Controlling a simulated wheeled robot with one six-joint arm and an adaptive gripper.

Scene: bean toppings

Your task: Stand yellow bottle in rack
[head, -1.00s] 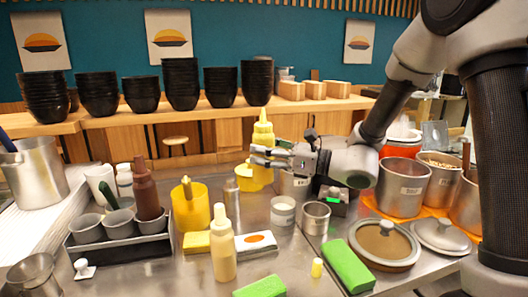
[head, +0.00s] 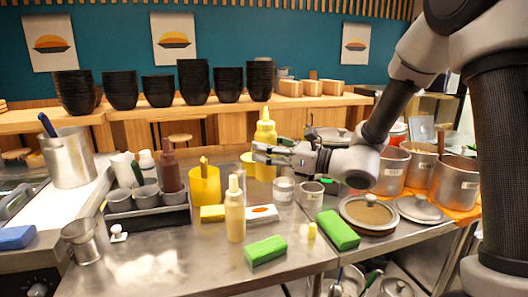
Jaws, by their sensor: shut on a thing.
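The yellow bottle (head: 265,134) is upright with its nozzle at the top. My gripper (head: 264,153) is shut on it from the right, and its fingers cross the bottle's body. The bottle is held at the back of the steel counter; whether its base touches anything is unclear. The dark rack (head: 150,218) stands at the left of the counter. It holds small metal cups (head: 146,194) and a brown bottle (head: 169,172) upright at its right end. My gripper is to the right of the rack and farther back.
A yellow container (head: 204,187), a pale cream bottle (head: 235,212) and a white-and-yellow block stand between rack and gripper. Green blocks (head: 265,250) lie at the front. Metal pots (head: 391,172) and lids are at the right. The front left counter is mostly clear.

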